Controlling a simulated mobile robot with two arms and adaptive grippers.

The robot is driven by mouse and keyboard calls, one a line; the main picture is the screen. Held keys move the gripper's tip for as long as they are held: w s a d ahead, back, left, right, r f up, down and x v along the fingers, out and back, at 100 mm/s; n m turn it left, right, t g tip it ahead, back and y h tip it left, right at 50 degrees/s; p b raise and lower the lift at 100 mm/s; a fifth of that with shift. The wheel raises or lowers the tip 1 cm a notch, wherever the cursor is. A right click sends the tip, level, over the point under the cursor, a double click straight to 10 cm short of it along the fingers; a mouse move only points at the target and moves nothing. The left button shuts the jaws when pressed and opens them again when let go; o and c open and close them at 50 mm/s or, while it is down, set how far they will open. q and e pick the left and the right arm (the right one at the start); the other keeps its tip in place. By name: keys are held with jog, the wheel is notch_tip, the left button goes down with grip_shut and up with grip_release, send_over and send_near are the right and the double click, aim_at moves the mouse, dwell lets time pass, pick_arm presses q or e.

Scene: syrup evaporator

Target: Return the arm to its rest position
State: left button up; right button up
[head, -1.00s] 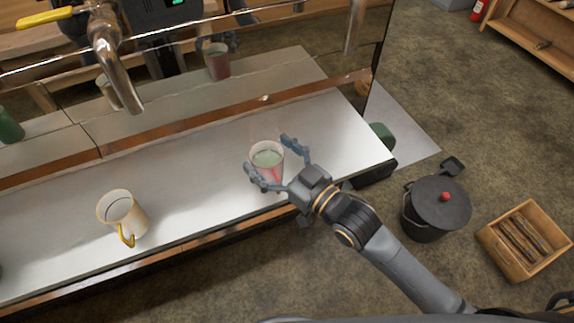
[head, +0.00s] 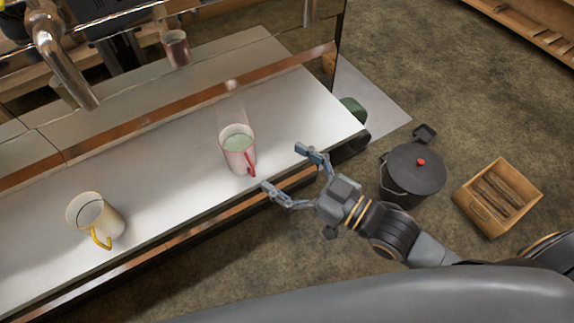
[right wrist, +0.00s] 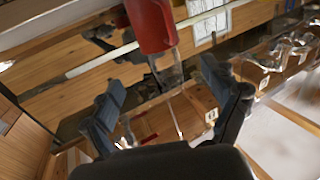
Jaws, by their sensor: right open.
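My right gripper (head: 287,168) is open and empty in the head view, at the front edge of the steel shelf (head: 165,172). Its fingers point left, toward a pale pink mug with a red handle (head: 238,145), and there is a gap between them. The mug stands upright on the shelf with greenish content. In the right wrist view, the two spread fingers (right wrist: 162,85) show with nothing gripped between them. A red object (right wrist: 152,24) is beyond them; I cannot tell what it is. My left gripper is not in view.
On the floor at right are a black lidded pot (head: 412,177) and a wooden crate (head: 498,197).

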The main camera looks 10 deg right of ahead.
dwell(0.3)
jog(key=s+d+f+m+g+h, duration=0.1)
jog(key=d+f+m+g+h, duration=0.15)
jog(key=f+h, duration=0.2)
jog(key=d+f+m+g+h, duration=0.1)
jog(key=d+f+g+h, duration=0.1)
jog(key=d+f+h, duration=0.3)
jog(key=s+d+f+m+g+h, duration=0.1)
jog(key=s+d+f+g, duration=0.25)
jog(key=s, duration=0.25)
jog(key=s+d+f+m+g+h, duration=0.1)
jog(key=s+d+f+m+g, duration=0.1)
jog(key=s+f, duration=0.25)
notch_tip(320, 180, down, 22)
jog(key=s+g+p, duration=0.1)
jog(key=g+p, duration=0.1)
jog(key=s+d+f+p, duration=0.1)
jog(key=s+d+f, duration=0.1)
jog(key=s+f, duration=1.3)
jog(key=s, duration=0.2)
jog(key=shift+s+d+f+n+g+p, duration=0.25)
jog(key=shift+s+f+n+g+p, duration=0.1)
jog(key=shift+s+f+g, duration=0.05)
